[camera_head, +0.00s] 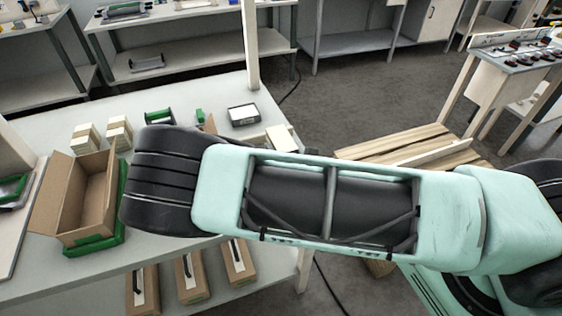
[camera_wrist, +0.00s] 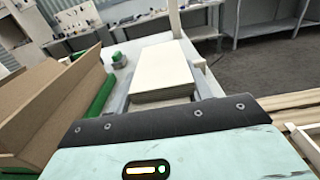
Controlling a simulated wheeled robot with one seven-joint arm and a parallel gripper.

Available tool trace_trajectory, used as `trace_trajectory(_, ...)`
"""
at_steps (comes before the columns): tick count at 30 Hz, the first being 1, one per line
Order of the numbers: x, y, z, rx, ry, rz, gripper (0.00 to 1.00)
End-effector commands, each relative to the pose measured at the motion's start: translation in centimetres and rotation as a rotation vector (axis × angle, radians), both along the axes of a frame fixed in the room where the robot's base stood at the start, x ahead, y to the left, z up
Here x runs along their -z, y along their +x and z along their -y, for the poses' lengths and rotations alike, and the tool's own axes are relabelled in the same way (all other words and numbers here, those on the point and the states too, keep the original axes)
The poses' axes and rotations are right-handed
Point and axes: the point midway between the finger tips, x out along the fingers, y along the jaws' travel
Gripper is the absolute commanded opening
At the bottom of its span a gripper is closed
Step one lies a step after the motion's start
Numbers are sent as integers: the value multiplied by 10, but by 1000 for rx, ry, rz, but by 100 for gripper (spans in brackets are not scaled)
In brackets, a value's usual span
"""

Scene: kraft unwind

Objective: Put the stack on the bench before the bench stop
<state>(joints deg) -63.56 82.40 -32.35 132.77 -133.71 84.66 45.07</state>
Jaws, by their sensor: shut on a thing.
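My gripper (camera_wrist: 163,96) is shut on a pale cream stack (camera_wrist: 162,72), its grey fingers on both sides of it in the wrist view. In the head view my arm hides the gripper; a cream block (camera_head: 283,138) showing just past the arm, near the bench's right edge, looks like the held stack. Whether its underside touches the bench cannot be told. The light grey bench (camera_head: 60,116) lies below and left of my arm. I cannot clearly make out the bench stop.
An open cardboard box (camera_head: 92,200) stands on a green base at left, close to the arm. Two banded stacks (camera_head: 86,138) (camera_head: 119,133), a green dispenser (camera_head: 159,117) and a dark-screened device (camera_head: 243,114) are behind. A white post (camera_head: 251,45) rises at the bench's far corner. Wooden pallet (camera_head: 400,145) right.

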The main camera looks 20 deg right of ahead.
Motion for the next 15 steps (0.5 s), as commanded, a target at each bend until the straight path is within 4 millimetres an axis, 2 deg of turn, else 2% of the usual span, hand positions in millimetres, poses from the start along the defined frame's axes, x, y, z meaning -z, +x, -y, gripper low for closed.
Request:
trace_trajectory(10,41,0,1,0,-2,1,25)
trace_trajectory(15,48,0,0,0,0,2,25)
